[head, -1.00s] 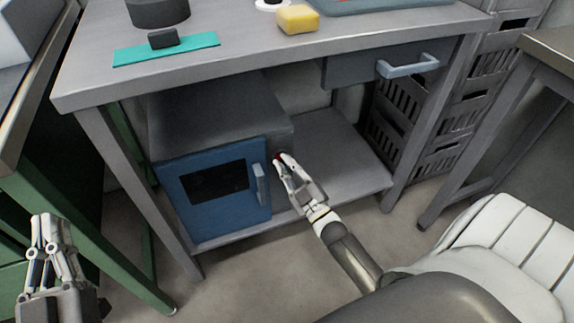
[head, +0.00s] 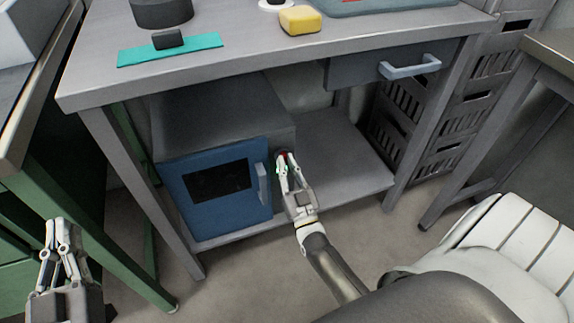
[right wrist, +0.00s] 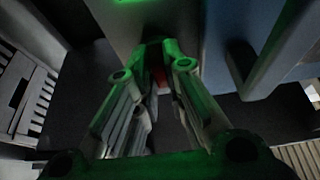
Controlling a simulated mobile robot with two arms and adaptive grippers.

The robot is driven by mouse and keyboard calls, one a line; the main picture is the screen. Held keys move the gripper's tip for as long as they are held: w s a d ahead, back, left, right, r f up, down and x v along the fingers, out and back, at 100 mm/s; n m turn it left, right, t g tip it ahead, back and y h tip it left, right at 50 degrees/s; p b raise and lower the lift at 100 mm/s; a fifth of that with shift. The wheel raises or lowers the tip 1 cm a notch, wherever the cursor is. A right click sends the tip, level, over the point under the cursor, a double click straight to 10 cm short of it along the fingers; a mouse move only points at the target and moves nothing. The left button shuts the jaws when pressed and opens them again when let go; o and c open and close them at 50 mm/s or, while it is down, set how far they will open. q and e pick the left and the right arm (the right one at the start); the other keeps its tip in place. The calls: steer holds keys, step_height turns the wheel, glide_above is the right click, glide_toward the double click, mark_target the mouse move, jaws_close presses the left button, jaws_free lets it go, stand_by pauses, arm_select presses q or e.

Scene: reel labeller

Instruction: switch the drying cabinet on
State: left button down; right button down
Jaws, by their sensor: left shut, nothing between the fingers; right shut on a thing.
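The drying cabinet (head: 215,110) is a grey box with a blue door, a dark window and a light blue handle. It stands on the shelf under the workbench, door shut. My right gripper (head: 287,160) is at the grey front panel right of the door, shut on a red knob. The red knob also shows between the fingers in the right wrist view (right wrist: 158,76), mostly hidden. A green light (right wrist: 130,2) glows at the top of that view and tints my fingers green. My left gripper (head: 62,225) is shut and empty at the lower left.
The workbench (head: 100,85) carries a dark reel, a teal strip with a dark block, and a yellow block (head: 300,19). A drawer with a handle (head: 410,67) hangs beneath its right side. Grey crates (head: 480,66) stand at the right. The shelf right of the cabinet is clear.

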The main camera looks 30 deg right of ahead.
steer(key=shift+f, duration=0.1)
stand_by(0.3)
steer(key=c, duration=1.5)
jaws_free()
steer(key=v, duration=1.2)
